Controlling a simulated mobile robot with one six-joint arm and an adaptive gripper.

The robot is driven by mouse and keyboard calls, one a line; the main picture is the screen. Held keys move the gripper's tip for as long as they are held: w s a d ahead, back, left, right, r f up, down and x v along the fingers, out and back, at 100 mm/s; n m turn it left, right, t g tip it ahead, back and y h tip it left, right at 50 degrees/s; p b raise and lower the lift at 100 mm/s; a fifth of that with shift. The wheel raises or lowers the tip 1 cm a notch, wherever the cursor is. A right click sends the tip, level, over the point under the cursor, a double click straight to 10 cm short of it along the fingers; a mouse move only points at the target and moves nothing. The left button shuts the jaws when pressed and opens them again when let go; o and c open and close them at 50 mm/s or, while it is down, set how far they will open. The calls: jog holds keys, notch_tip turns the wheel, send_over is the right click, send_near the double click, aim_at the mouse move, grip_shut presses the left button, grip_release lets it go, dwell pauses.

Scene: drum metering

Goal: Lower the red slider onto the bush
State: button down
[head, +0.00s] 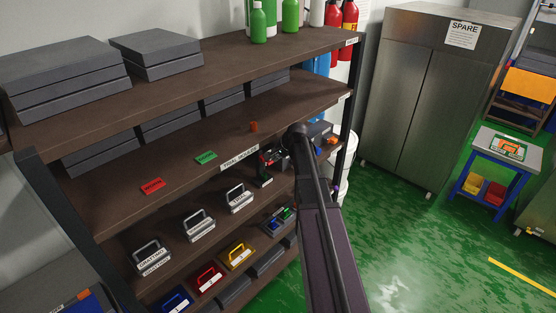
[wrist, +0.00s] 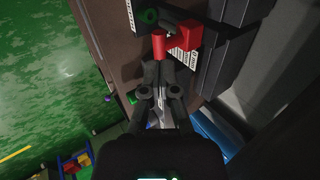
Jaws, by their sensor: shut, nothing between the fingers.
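My gripper (wrist: 162,70) is shut and empty in the wrist view. Just beyond its fingertips is a red cylinder (wrist: 159,46), which may be the red slider; I cannot tell whether the tips touch it. I cannot tell which part is the bush.
A metal cabinet (head: 415,100) stands at the right. Open green floor (head: 400,235) lies in front.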

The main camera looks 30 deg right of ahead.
jog(key=shift+b+x, duration=0.7)
jog(key=shift+x, duration=0.4)
notch_tip(320, 180, down, 3)
jog(key=b, duration=0.3)
jog(key=shift+f, duration=0.1)
jog(key=p+v, duration=1.1)
jog(key=v, duration=0.3)
jog(key=shift+p, duration=0.3)
dwell(0.4)
